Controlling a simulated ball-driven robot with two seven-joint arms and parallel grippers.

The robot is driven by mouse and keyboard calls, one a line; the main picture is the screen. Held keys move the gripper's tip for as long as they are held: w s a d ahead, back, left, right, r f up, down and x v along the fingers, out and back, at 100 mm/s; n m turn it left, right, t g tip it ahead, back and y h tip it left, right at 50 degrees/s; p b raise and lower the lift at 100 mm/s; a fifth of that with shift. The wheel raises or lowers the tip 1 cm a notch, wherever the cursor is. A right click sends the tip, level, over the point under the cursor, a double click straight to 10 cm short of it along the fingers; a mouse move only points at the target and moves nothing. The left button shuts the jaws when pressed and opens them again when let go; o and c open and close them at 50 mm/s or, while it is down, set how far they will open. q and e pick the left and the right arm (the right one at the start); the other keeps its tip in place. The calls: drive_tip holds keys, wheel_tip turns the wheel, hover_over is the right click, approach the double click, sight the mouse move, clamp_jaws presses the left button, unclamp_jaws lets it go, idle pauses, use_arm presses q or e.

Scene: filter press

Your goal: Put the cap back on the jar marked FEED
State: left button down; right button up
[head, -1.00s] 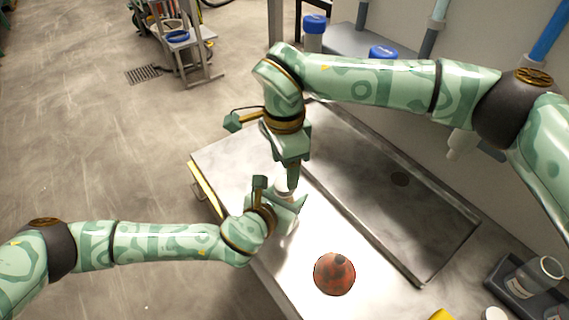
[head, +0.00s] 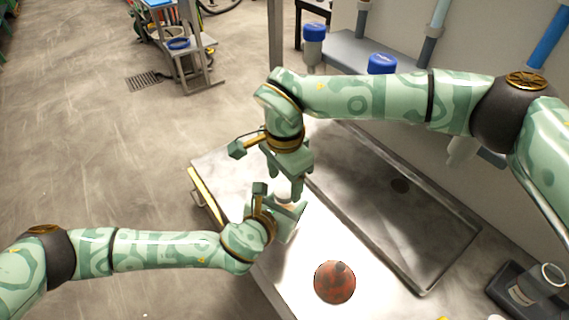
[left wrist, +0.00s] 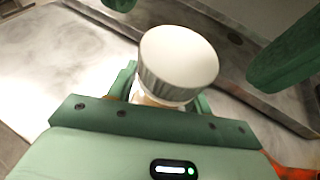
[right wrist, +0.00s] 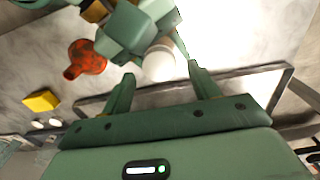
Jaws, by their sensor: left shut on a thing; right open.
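A white ribbed cap (left wrist: 180,60) sits on top of a pale jar (left wrist: 150,98) in the left wrist view. Most of the jar is hidden and no marking on it can be read. My left gripper (head: 281,200) is shut around the jar, below the cap, over the bench. My right gripper (head: 286,191) is open just above, pointing down. The cap also shows beyond the right fingers in the right wrist view (right wrist: 158,66).
A red-brown rounded vessel (head: 334,283) stands on the bench near the front. A recessed metal tray (head: 440,262) lies behind. A clear labelled jar (head: 536,284) stands in a dark tray at right. A yellow block (right wrist: 41,101) shows in the right wrist view. Blue-capped containers (head: 315,34) stand behind.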

drive_tip(key=shift+f, duration=1.2)
drive_tip(key=c, duration=1)
drive_tip(key=m, duration=0.3)
drive_tip(key=o, duration=1.1)
drive_tip(key=shift+c, duration=0.2)
drive_tip(key=shift+r, duration=2.3)
drive_tip(key=shift+c, duration=0.3)
